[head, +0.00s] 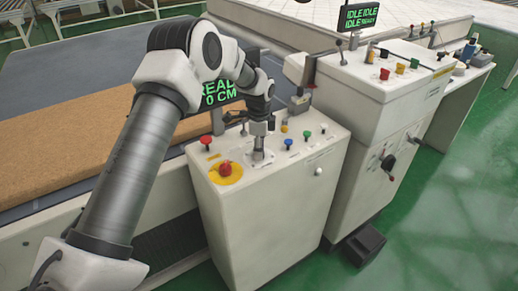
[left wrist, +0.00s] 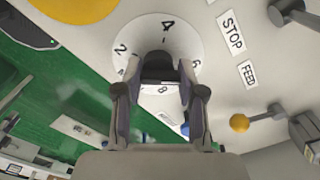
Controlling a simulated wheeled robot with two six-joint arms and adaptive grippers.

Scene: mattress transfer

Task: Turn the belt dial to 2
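The belt dial (left wrist: 190,32) is a white disc marked 2, 4, 6 and 8, with a dark knob (left wrist: 160,68) at its middle. In the head view the dial plate (head: 268,159) lies on the sloped top of the near control box (head: 270,210). My left gripper (head: 258,155) points down onto the dial. In the left wrist view its two fingers (left wrist: 160,75) stand on either side of the knob, very close to it. I cannot tell whether they press on it. The setting is unclear, as the fingers hide part of the disc. My right gripper is out of view.
A red stop button on a yellow base (head: 225,170) sits left of the dial, with coloured buttons (head: 289,143) behind and right. A yellow-knobbed lever (left wrist: 239,123) stands near STOP and FEED labels. A brown mattress slab (head: 60,140) lies left. A taller cabinet (head: 375,90) stands right.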

